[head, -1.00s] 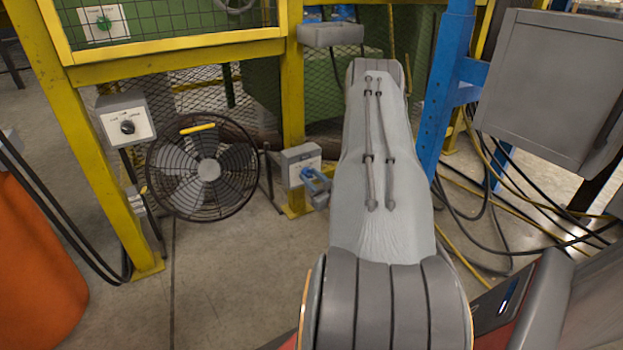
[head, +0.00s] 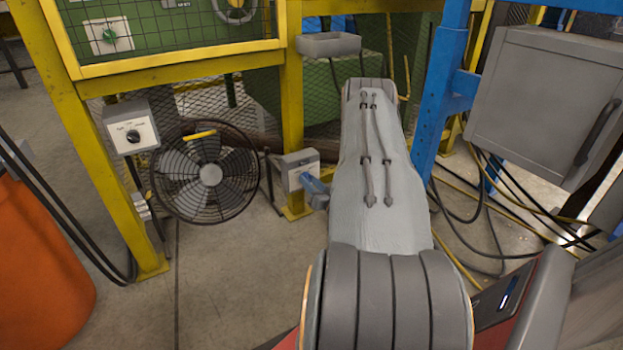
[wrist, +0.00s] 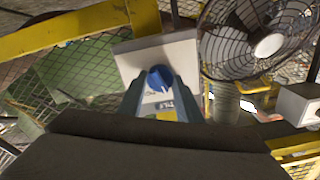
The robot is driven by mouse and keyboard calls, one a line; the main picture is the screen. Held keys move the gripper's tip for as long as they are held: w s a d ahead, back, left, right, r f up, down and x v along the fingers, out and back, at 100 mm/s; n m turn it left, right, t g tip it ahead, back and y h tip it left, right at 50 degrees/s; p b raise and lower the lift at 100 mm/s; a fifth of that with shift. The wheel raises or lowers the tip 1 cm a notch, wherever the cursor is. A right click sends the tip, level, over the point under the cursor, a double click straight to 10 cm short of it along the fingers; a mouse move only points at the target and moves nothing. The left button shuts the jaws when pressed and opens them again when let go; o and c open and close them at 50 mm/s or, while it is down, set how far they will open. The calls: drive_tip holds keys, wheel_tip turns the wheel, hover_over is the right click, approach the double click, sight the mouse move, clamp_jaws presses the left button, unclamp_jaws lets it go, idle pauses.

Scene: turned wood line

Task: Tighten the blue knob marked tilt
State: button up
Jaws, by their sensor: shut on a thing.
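The blue knob (wrist: 159,76) sits on the pale face of a small box (wrist: 127,58) in the wrist view. A label reading TILT shows beside it, partly covered by a finger. My gripper (wrist: 160,84) has one blue-grey finger on each side of the knob and is shut on it. In the head view the box (head: 300,160) is fixed low by a yellow post, and my gripper (head: 307,178) reaches its front from the right.
A caged fan (head: 207,174) stands left of the box. Another box with a black knob (head: 131,134) is on the left yellow post. A blue post (head: 437,110), a grey cabinet (head: 540,100) and loose cables (head: 470,215) are at right. An orange drum (head: 40,250) is at left.

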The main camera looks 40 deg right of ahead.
drive_tip(key=m+p, duration=0.3)
drive_tip(key=m, duration=0.3)
drive_tip(key=shift+r, duration=0.1)
drive_tip(key=m+p, duration=0.2)
drive_tip(key=m, duration=0.4)
drive_tip(key=shift+m, duration=0.3)
idle(0.3)
drive_tip(key=o, duration=1)
drive_tip(key=shift+o, duration=0.2)
drive_tip(key=shift+s, duration=0.15)
drive_tip(key=p+v, duration=0.2)
drive_tip(key=v, duration=0.5)
drive_tip(key=shift+s+p, duration=0.3)
